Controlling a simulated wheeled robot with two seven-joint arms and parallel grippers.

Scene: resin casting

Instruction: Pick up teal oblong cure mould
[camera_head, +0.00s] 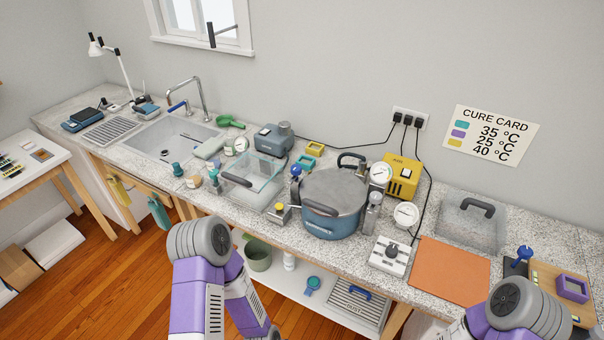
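The teal cure mould (297,162) is a small teal, roughly rectangular piece with a recessed middle. It lies on the speckled counter, behind the large pot and to the right of the clear glass-walled box. A yellow mould (315,148) of similar shape lies just behind it. A purple mould (573,287) sits on a wooden board at the far right. Only parts of my two purple-and-grey arms show, at the bottom centre and bottom right. Both grippers are below the picture's edge, far from the teal mould.
A blue-grey pressure pot (333,222) with a grey lid stands in front of the teal mould. A clear box (266,178) and a grey-blue machine (273,139) stand to its left. A yellow device (402,177) and cables are to its right. An orange mat (447,270) is bare.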

